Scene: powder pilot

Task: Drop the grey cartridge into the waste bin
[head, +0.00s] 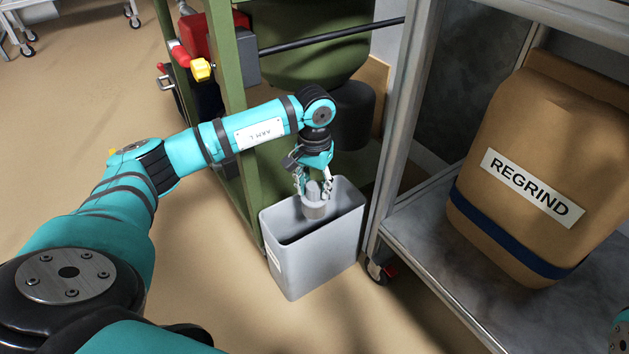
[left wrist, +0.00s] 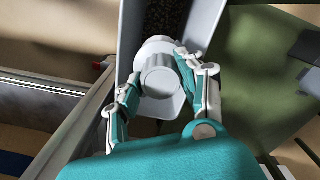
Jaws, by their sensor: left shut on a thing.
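The grey cartridge (head: 314,208) is held upright between the fingers of my left gripper (head: 314,186), which is shut on it. It hangs over the opening of the grey waste bin (head: 318,257), near the rim level; I cannot tell exactly how deep it sits. In the left wrist view the cartridge (left wrist: 158,78) is between the two fingers of the left gripper (left wrist: 158,85), with the bin's wall (left wrist: 131,40) and dark inside beyond it. My right gripper is not in view.
A green machine frame (head: 228,90) stands behind and left of the bin. A metal shelf cart (head: 408,130) on castors stands close to the right, carrying a brown REGRIND container (head: 540,170). The floor (head: 205,270) in front and left of the bin is clear.

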